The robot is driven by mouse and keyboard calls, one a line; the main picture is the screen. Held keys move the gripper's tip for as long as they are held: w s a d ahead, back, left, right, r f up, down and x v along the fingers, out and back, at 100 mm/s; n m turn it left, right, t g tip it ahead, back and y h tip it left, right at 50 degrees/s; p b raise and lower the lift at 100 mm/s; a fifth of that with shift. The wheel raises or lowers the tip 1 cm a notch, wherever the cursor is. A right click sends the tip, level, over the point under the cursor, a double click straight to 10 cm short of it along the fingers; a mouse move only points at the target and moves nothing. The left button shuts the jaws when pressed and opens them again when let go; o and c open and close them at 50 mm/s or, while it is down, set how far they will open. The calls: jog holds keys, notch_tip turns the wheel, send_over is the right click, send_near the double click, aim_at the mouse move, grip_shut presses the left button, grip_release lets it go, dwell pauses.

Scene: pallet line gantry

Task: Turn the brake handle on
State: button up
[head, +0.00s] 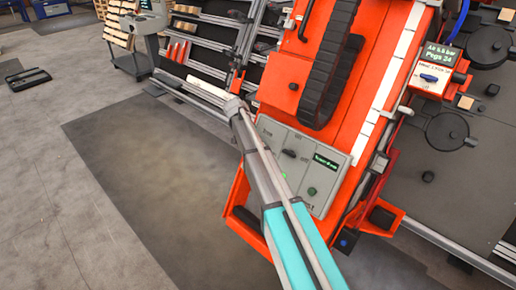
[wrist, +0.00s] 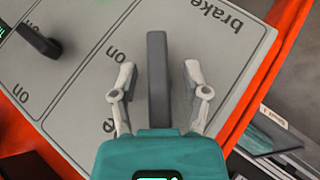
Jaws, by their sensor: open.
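The brake handle (wrist: 158,75) is a dark grey bar on a light grey panel (wrist: 85,85) in the wrist view. It stands upright in that picture, beside an upside-down "brake" label at upper right. My gripper (wrist: 159,72) is open, with one pale finger on each side of the handle and a visible gap on both sides. The handle's lower end meets the teal gripper body in the picture. An "on" label shows left of the handle; another label is partly hidden by the left finger. In the head view my arm covers the panel's left part, hiding the brake handle.
A second dark handle (wrist: 40,42) sits on the panel, with its own "on" label. In the head view the panel also has a green screen (head: 325,161) and a green button (head: 311,191). A black cable chain (head: 328,65) runs above it on the orange machine.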

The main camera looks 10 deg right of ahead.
jog(key=s+a+r+n+t+h+b, duration=0.4)
jog(key=s+a+t, duration=0.5)
jog(key=t, duration=0.5)
jog(key=shift+a+r+n+h+b, duration=0.25)
jog(key=shift+n+h+b, duration=0.2)
jog(key=shift+n+h, duration=0.15)
jog(key=shift+d, duration=0.1)
jog(key=b+x, duration=0.4)
jog(key=x, duration=0.9)
jog(key=shift+w+d+f, duration=0.2)
jog(key=shift+d, duration=0.05)
grip_shut()
jog(key=shift+a, duration=0.2)
jog(key=shift+d, duration=0.15)
